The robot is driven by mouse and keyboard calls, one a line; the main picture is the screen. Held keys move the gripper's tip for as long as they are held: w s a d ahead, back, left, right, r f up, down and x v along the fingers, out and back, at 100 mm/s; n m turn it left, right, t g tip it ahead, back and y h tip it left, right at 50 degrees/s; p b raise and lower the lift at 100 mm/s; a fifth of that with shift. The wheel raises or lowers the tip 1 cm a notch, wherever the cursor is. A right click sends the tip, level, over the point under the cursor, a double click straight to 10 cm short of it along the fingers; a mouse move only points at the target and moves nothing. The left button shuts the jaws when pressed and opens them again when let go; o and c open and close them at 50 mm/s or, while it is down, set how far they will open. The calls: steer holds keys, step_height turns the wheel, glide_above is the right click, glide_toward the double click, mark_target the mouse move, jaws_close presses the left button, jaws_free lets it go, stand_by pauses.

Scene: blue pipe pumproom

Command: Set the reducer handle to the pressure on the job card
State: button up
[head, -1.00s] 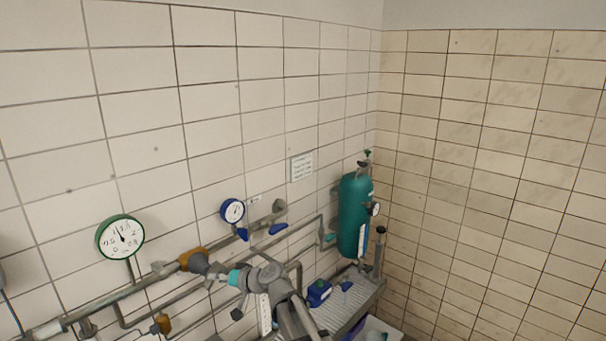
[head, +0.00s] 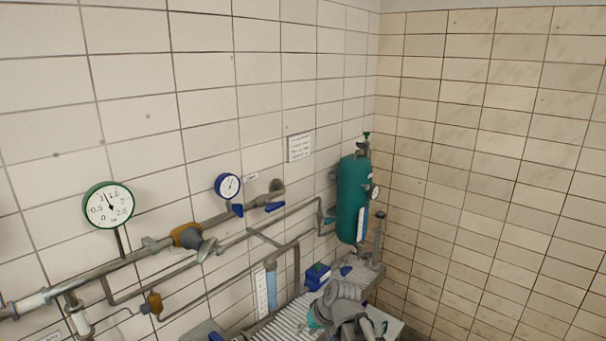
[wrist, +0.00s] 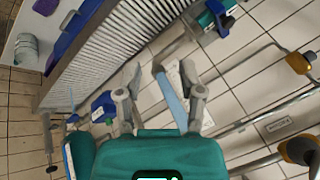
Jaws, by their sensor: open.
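The likely reducer (head: 188,236) is a brass-yellow body with a grey cone on the wall pipe; which part is its handle is unclear. It seems to show at the lower right of the wrist view (wrist: 300,150). The green-rimmed gauge (head: 108,205) left of it has its needle near 1. A white card (head: 299,147) with print too small to read hangs on the wall; it may be the job card. My gripper (wrist: 160,90) is open and empty, with a light-blue tube beyond its fingers. In the head view it is low, right of the reducer.
A blue-rimmed gauge (head: 228,186) and blue valve levers sit on the upper pipe. A teal cylinder (head: 353,200) stands near the corner. A ribbed grey bench (head: 280,325) runs below, with a blue box (head: 317,276) on it. A small brass fitting (head: 154,303) is on the lower pipe.

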steer(key=s+d+f+m+g+h+b, duration=0.1)
steer(key=s+d+f, duration=0.3)
steer(key=d, duration=0.4)
steer(key=s+d+f+m+g+h+b, duration=0.1)
steer(key=s+d+f+h+b, duration=0.3)
steer(key=d, duration=0.4)
steer(key=shift+s+d+f+m, duration=0.3)
steer(key=shift+s+m, duration=0.1)
steer(key=shift+a, duration=0.1)
